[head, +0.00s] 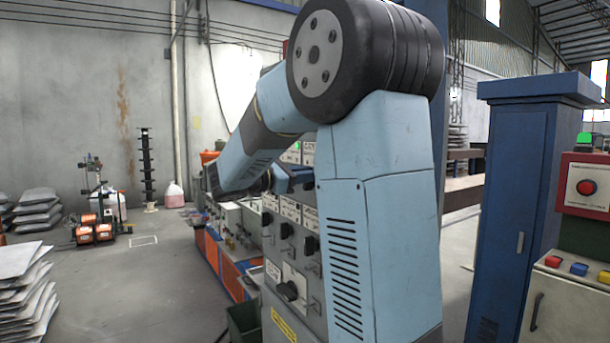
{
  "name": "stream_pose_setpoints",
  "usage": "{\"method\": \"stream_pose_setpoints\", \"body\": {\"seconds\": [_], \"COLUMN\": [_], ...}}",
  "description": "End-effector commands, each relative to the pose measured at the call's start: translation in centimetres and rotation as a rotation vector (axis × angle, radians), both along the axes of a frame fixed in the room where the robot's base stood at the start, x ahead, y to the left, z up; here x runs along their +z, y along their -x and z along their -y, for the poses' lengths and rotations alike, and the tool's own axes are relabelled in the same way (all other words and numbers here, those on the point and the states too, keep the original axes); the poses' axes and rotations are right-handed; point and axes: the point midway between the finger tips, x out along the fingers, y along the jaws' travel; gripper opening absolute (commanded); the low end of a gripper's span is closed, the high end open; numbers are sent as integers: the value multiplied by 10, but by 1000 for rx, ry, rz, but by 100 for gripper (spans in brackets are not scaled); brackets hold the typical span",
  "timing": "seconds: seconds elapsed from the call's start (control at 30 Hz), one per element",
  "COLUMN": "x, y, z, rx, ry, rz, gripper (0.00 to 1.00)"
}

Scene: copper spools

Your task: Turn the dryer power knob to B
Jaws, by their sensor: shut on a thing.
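A grey control panel (275,255) stands behind my arm, with black knobs under small white label plates. The labels are too small to read, so I cannot tell which one names the dryer power knob or where B is. My arm reaches over to the panel's upper part. My gripper (290,182) is at the panel face, partly hidden by my own arm, and is shut on a knob there. That knob and its pointer are hidden. Free knobs show below it, one at the left (286,230) and one at the right (310,245). A larger black knob (288,291) sits lower.
Orange-fronted benches (229,275) run behind the panel. A dark green bin (243,322) stands at its foot. A blue cabinet (515,200) and a red box with a red button (587,187) are at the right. Stacked sheets (22,290) lie at the left.

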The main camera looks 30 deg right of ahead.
Motion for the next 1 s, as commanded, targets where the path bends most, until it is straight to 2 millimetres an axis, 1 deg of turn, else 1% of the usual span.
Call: {"method": "stream_pose_setpoints", "body": {"seconds": [0.2,0.5,0.73,1.0], "x": [-2,-5,-7,-7], "y": [5,8,10,10], "z": [2,2,2,2], "rx": [-4,-5,-5,-5], "ry": [-6,-11,-14,-14], "rz": [176,350,411,423], "gripper": [0,0,0,0]}}
